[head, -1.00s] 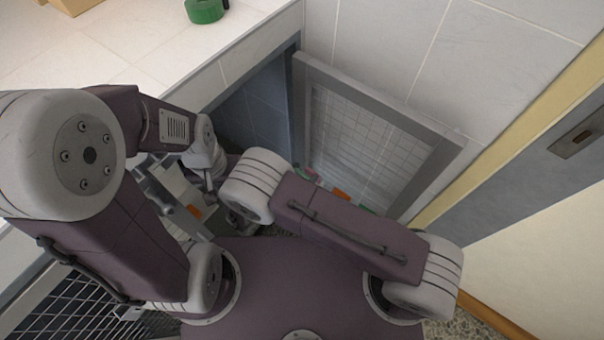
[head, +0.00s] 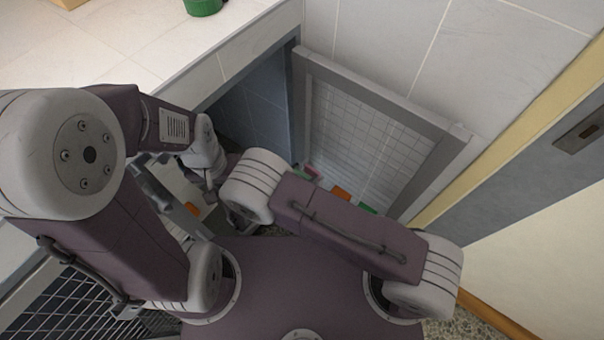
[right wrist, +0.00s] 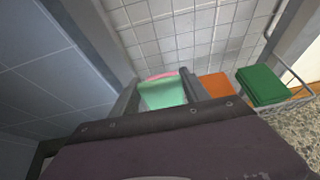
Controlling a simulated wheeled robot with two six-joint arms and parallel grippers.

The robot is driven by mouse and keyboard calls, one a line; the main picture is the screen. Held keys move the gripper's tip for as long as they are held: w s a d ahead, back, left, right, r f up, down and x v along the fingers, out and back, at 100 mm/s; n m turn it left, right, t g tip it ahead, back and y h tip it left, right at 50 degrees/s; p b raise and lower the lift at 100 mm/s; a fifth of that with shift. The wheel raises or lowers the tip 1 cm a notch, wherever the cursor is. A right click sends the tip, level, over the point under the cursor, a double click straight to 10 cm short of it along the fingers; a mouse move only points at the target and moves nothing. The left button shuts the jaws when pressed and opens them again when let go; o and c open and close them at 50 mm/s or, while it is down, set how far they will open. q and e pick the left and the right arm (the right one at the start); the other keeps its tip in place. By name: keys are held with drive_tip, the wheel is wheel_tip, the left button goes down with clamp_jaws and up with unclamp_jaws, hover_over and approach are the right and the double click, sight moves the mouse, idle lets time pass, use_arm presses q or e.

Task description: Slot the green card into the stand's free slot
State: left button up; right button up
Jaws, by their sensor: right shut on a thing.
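In the right wrist view, a light green card (right wrist: 162,94) sits between the two grey fingers of my right gripper (right wrist: 160,86), which is shut on it. A strip of pink-red (right wrist: 161,76) shows just beyond the card's far edge. To the right, an orange piece (right wrist: 213,85) and a dark green piece (right wrist: 263,85) stand beside a thin wire frame (right wrist: 300,98), which may be part of the stand. I cannot make out the free slot. In the head view the orange piece (head: 341,192) shows at the foot of the mesh panel. My right forearm hides most of the area.
A green round object (head: 203,6) is on the counter. A grey door (head: 580,135) is at the right.

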drive_tip(key=shift+f+b, duration=1.3)
drive_tip(key=shift+f, duration=0.55)
drive_tip(key=o, duration=1.4)
